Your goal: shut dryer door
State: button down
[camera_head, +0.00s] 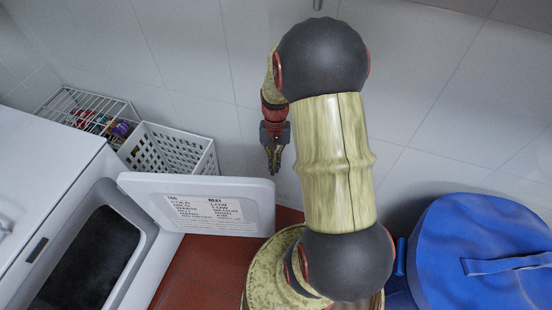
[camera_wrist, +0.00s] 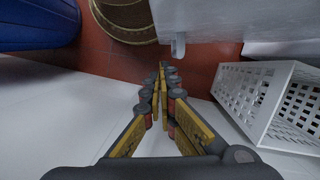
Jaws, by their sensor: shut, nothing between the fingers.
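The dryer door (camera_head: 203,203) is a white panel with a paper label, standing open from the white dryer (camera_head: 48,187) at the left of the head view. The dark dryer opening (camera_head: 93,262) is uncovered. In the wrist view the door (camera_wrist: 235,18) shows as a white panel at the top, with a small white latch-like piece (camera_wrist: 178,45) on its edge. My gripper (camera_head: 273,170) is shut and empty, above and behind the door's right end, apart from it. In the wrist view its fingertips (camera_wrist: 163,66) point toward the latch-like piece.
A white perforated basket (camera_head: 168,150) and a wire rack with colored items (camera_head: 93,117) stand against the tiled wall behind the door; the basket also shows in the wrist view (camera_wrist: 275,104). A blue lidded bin (camera_head: 480,245) stands at right. Red floor (camera_head: 205,268) is clear below the door.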

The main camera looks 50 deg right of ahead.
jog(key=shift+s+a+f+b, duration=0.3)
jog(key=shift+s+a, duration=0.15)
jog(key=shift+a, duration=0.15)
jog(key=shift+s+a+f+b, duration=0.2)
jog(key=shift+s+a+b, duration=0.2)
jog(key=shift+a, duration=0.2)
jog(key=shift+s+a+f+b, duration=0.25)
jog(key=shift+s+a, duration=0.2)
jog(key=shift+a, duration=0.15)
jog(key=shift+s, duration=0.1)
